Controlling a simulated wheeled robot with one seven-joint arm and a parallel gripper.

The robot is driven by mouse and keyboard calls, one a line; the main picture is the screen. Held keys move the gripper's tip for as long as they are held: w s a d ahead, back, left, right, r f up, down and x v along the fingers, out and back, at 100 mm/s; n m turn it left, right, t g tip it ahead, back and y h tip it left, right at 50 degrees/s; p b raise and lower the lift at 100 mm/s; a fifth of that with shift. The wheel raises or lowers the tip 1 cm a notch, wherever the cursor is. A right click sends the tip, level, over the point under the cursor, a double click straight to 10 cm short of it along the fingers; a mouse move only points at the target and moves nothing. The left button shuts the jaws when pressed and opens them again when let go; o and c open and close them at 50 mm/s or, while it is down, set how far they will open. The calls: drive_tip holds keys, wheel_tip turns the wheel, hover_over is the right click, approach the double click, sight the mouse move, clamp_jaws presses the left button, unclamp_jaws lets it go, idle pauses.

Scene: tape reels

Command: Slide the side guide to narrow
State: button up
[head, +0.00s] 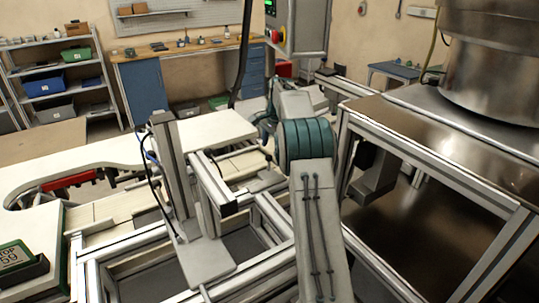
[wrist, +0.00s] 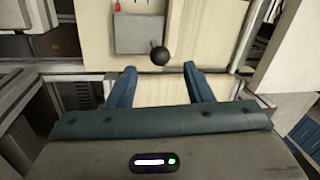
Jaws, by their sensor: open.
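In the wrist view, my gripper (wrist: 159,70) has its two blue fingers spread apart with nothing between them. A black round knob (wrist: 160,55) lies just beyond the fingertips, roughly centred between them. It sits at the lower right corner of a grey plate (wrist: 140,33), which looks like part of the side guide. The plate lies over a pale cream surface (wrist: 185,25). A small red piece (wrist: 117,6) shows at the plate's upper left. No contact with the knob shows. In the head view, my arm hides most of the gripper and the knob.
An aluminium frame with an upright post (head: 168,150) stands left of my arm in the head view. A pale conveyor table (head: 105,158) curves away at left. A steel-topped bench (head: 445,130) with a large metal bowl (head: 490,55) stands close at right.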

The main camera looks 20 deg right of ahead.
sight(270, 156)
drive_tip(key=shift+w+a+f, duration=0.1)
drive_tip(key=shift+w+f, duration=0.1)
drive_tip(key=shift+f, duration=0.95)
drive_tip(key=shift+w+a+f, duration=0.1)
drive_tip(key=shift+w+f, duration=0.1)
drive_tip(key=shift+f, duration=0.9)
